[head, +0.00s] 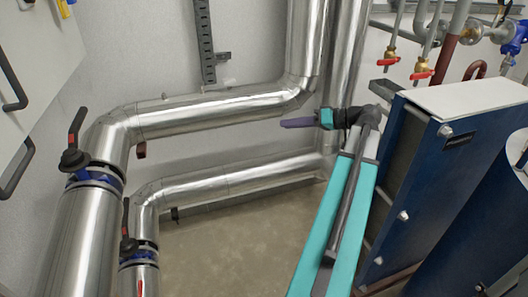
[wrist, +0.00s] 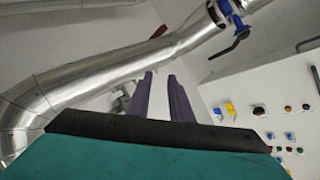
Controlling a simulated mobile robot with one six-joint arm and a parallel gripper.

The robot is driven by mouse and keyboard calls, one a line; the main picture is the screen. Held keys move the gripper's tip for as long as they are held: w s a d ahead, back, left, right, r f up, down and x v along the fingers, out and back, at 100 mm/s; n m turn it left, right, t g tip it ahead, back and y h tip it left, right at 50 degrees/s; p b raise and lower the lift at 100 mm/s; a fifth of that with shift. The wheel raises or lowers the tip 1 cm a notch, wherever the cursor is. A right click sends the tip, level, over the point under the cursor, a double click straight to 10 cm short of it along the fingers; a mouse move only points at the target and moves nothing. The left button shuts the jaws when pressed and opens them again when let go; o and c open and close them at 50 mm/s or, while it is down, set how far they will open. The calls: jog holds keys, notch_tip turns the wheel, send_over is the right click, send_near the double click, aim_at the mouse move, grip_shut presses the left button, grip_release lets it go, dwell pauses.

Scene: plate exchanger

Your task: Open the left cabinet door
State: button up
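A white cabinet (head: 45,70) is cut off at the left edge of the head view, with two black handles on its front: an upper one (head: 14,88) and a lower one (head: 17,168). I cannot tell which handle belongs to the left door, and no door gap shows clearly. My gripper (head: 283,123) is near the middle of the head view, well to the right of the cabinet and pointing left. In the wrist view its two purple fingers (wrist: 160,76) are apart with nothing between them. A pale panel with switches and buttons (wrist: 262,90) is at the right there, beyond the fingers.
Large silver pipes (head: 210,112) run along the wall between my gripper and the cabinet. A black valve lever (head: 77,127) sticks up from a pipe near the cabinet. A blue plate exchanger (head: 435,170) stands at right. Bare floor (head: 225,250) shows in the lower middle.

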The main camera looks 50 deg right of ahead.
jog(key=s+d+r+n+t+p, duration=0.1)
jog(key=s+r, duration=0.7)
jog(key=r, duration=0.3)
jog(key=s+d+r+n+t+h+p, duration=0.1)
jog(key=s+r+n+t, duration=0.1)
jog(key=s+r, duration=0.6)
jog(key=s+d+r+n+t+h+p, duration=0.1)
jog(key=s+d+r+n, duration=0.1)
jog(key=s+r, duration=0.6)
notch_tip(320, 180, up, 6)
jog(key=shift+f+t, duration=0.1)
jog(key=shift+t, duration=0.2)
jog(key=shift+w, duration=0.15)
